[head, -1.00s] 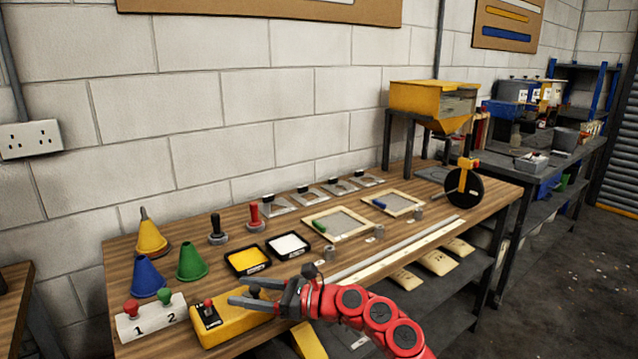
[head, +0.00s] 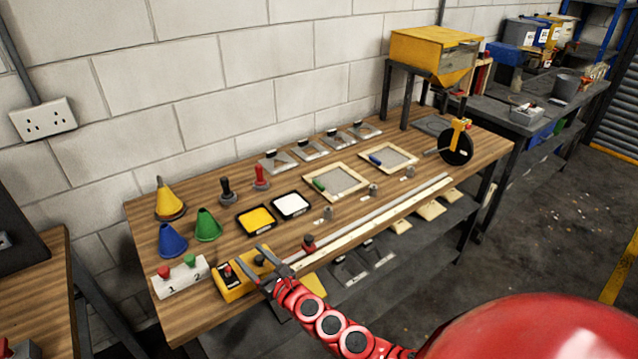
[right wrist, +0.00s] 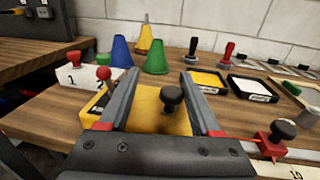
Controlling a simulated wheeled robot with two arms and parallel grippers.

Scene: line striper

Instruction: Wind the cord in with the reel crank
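A black reel wheel (head: 456,146) in a yellow bracket (head: 457,135) stands at the far right end of the bench, with a small handle on its left. A yellow box (head: 236,283) at the near left end carries a red-knobbed lever (head: 228,270) and a black knob (head: 259,260). My right gripper (head: 250,262) is over this box, fingers apart. In the right wrist view the black knob (right wrist: 171,97) shows between the open fingers (right wrist: 160,80), not gripped. My left gripper is not in view.
A red slider with a black knob (head: 308,243) sits beside the right gripper at the end of a long rail (head: 375,225). A white two-button block (head: 181,277), cones (head: 208,225) and paint trays (head: 257,221) stand close by. A yellow hopper (head: 433,55) stands at the back right.

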